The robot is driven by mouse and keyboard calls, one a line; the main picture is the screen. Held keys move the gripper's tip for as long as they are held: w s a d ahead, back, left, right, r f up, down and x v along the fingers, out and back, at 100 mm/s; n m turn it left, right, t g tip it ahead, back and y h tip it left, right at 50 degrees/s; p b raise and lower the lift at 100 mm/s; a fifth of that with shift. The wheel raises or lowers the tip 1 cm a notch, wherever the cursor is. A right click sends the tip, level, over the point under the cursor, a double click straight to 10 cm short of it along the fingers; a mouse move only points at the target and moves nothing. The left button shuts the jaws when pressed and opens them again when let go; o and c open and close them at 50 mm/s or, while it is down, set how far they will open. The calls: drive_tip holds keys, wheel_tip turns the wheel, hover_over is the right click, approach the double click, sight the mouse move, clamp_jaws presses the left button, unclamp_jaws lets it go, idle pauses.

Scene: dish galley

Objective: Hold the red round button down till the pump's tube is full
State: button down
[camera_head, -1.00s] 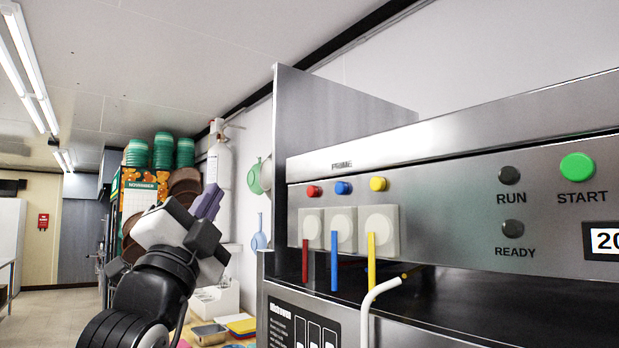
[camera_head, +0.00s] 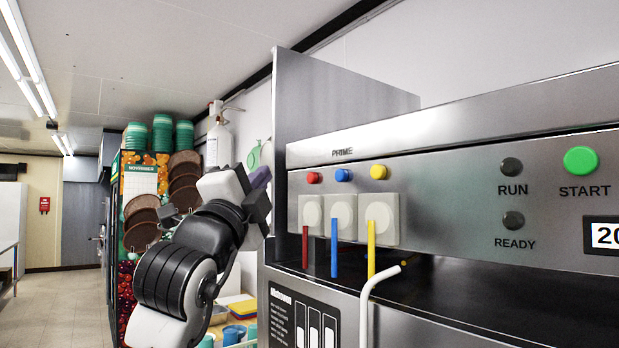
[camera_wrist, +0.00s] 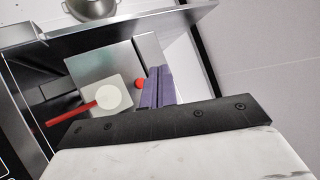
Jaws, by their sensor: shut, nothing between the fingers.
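The red round button (camera_head: 314,178) is the leftmost of three small buttons under the word PRIME on the steel machine front. Below it is a pale pump block (camera_head: 311,213) with a dark red tube (camera_head: 305,246) hanging down; how full the tube is, I cannot tell. My gripper (camera_head: 260,177) is shut and empty, to the left of the red button with a gap in the head view. In the wrist view, the purple fingers (camera_wrist: 158,75) appear just beside the red button (camera_wrist: 139,84). The red tube (camera_wrist: 72,115) also shows there. Contact is not visible.
The blue button (camera_head: 343,174) and yellow button (camera_head: 378,171) sit close to the right of the red one. A tall steel side panel (camera_head: 300,110) stands behind the buttons. A white bent pipe (camera_head: 366,300) rises in front of the machine.

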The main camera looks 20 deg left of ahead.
drive_tip(key=w+d, duration=0.3)
drive_tip(key=w, duration=0.2)
drive_tip(key=shift+d, duration=0.4)
idle(1.8)
drive_tip(key=shift+w+d, duration=0.25)
drive_tip(key=shift+w+d, duration=0.3)
drive_tip(key=shift+w, duration=0.05)
idle(1.0)
drive_tip(key=shift+s+a, duration=0.55)
drive_tip(key=shift+s, duration=0.1)
drive_tip(key=s+a, duration=0.1)
drive_tip(key=s, duration=0.1)
drive_tip(key=s+a, duration=0.2)
idle(0.6)
